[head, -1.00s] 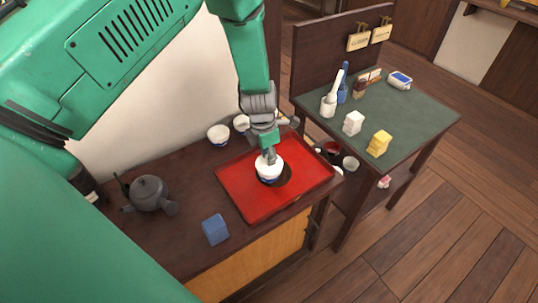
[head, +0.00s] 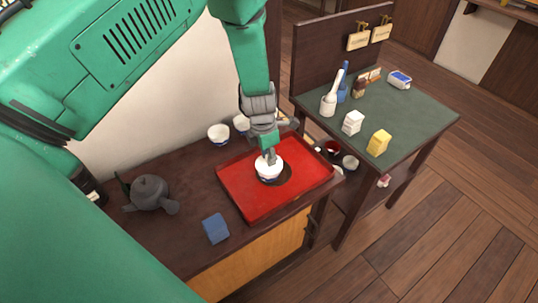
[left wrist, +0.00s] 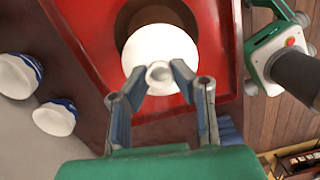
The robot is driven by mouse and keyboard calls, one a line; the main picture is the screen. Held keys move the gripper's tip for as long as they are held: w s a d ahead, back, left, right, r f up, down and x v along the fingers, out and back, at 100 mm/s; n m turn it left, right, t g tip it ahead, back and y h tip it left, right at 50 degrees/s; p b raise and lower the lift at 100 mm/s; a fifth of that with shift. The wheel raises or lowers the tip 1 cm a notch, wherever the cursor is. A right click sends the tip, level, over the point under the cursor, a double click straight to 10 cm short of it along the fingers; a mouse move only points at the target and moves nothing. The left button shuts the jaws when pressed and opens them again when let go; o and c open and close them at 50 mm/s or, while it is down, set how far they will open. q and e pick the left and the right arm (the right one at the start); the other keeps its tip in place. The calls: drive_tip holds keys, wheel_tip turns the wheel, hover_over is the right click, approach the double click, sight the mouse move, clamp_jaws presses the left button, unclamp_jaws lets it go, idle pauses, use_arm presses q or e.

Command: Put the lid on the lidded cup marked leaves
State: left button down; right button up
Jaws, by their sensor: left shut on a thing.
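A red tray (head: 240,198) holds a round brown saucer (head: 287,177). My left gripper (head: 269,157) points down over the tray, its fingers closed on the knob of a white lid (head: 269,168). In the left wrist view the lid (left wrist: 160,46) shows as a white disc, its knob between the gripper's fingertips (left wrist: 159,75), with the saucer (left wrist: 127,22) beyond it. Blue shows under the white at the lid's lower edge. Whether a cup is under the lid, and whether they touch, I cannot tell. No leaf mark is readable.
Two white and blue cups (head: 218,135) (head: 241,123) stand behind the tray. A dark teapot (head: 149,193) and a blue block (head: 215,229) are to its left. A green-topped table (head: 412,113) with bottles and small boxes stands at the right.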

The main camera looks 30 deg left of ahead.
use_arm(q)
drive_tip(key=c, duration=0.9)
unclamp_jaws()
drive_tip(key=shift+r+p, duration=2.8)
drive_tip(key=shift+r, duration=0.25)
clamp_jaws()
drive_tip(key=shift+w, duration=0.1)
